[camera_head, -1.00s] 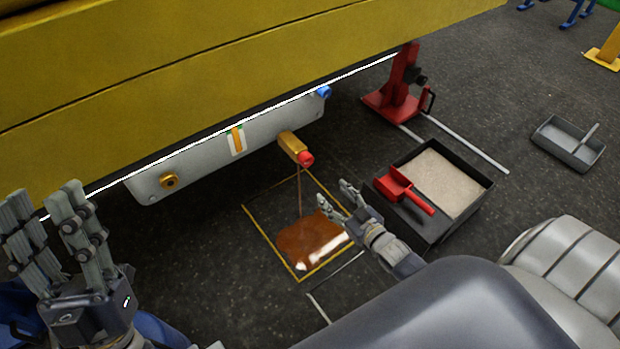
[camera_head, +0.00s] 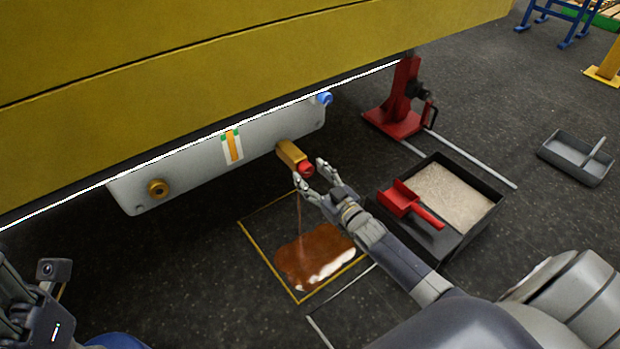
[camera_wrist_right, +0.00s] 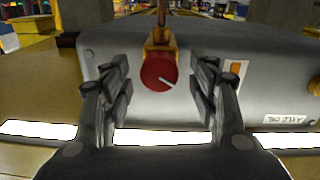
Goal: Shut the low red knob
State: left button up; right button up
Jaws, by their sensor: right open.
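The red knob (camera_head: 305,170) is on the end of a brass valve (camera_head: 290,153) that sticks out of the grey tank under the yellow boom. A thin brown stream falls from it to a brown puddle (camera_head: 312,255) on the floor. My right gripper (camera_head: 311,178) is open right at the knob. In the right wrist view the knob (camera_wrist_right: 159,72), with a white line on its face, sits between the two open fingers (camera_wrist_right: 160,92), and I see no contact. My left gripper (camera_head: 25,300) is partly in view at the lower left, away from the knob; its fingers are cut off.
The grey tank (camera_head: 190,170) hangs below the yellow boom (camera_head: 240,60), close over the knob. A black tray of sand (camera_head: 455,190) with a red scoop (camera_head: 410,205) stands right of my right arm. A red jack stand (camera_head: 400,105) is behind.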

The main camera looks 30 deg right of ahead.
jog(key=shift+w, duration=0.6)
jog(key=c, duration=1.1)
jog(key=shift+o, duration=0.2)
jog(key=shift+a, duration=0.1)
